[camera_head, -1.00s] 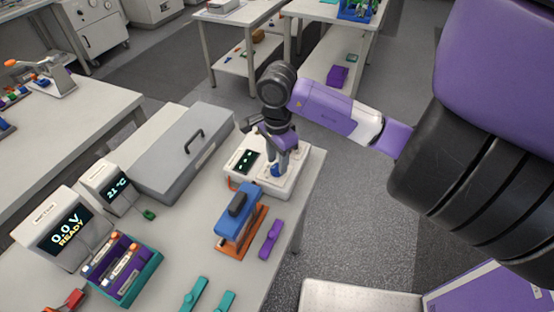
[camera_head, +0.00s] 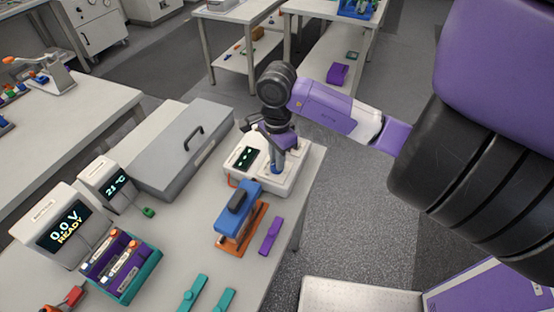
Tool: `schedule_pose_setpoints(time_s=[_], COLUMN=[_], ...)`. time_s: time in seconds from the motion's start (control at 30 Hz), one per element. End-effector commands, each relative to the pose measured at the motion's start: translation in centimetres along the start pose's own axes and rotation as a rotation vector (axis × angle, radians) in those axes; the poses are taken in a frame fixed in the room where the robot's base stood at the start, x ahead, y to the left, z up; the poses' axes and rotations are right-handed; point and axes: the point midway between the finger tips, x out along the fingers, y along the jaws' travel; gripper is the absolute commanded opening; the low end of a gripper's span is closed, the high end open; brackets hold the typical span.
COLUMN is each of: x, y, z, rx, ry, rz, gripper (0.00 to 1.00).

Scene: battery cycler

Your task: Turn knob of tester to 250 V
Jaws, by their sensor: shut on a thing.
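The tester is a white box with a small dark display (camera_head: 247,157) at the back right corner of the bench. My gripper (camera_head: 276,168) points down over the right part of the tester (camera_head: 288,185). It is shut on the blue knob (camera_head: 275,170), which is mostly hidden by the fingers. The knob's pointer and scale marks cannot be read from here. The display shows small green marks too small to read.
A blue and orange clamp-like device (camera_head: 238,215) stands just in front of the tester, with a purple piece (camera_head: 270,236) beside it. A grey lidded case (camera_head: 180,150) lies to the left. A meter (camera_head: 65,228) reads 0.0 V READY.

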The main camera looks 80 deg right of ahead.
Motion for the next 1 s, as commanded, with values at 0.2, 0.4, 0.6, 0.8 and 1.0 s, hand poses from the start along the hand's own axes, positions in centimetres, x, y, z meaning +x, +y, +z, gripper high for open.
schedule_pose_setpoints(time_s=[0.2,0.4,0.6,0.8,1.0], x=[0.67,0.87,0.75,0.59,0.48], y=[-0.02,-0.05,-0.03,0.02,0.05], z=[-0.10,-0.15,-0.12,-0.07,-0.01], rx=[0.040,0.107,0.186,0.268,0.355], ry=[0.005,0.007,0.007,0.005,0.004], rz=[-0.002,-0.004,-0.004,-0.004,-0.003], gripper=[0.00,0.00,0.00,0.00,0.00])
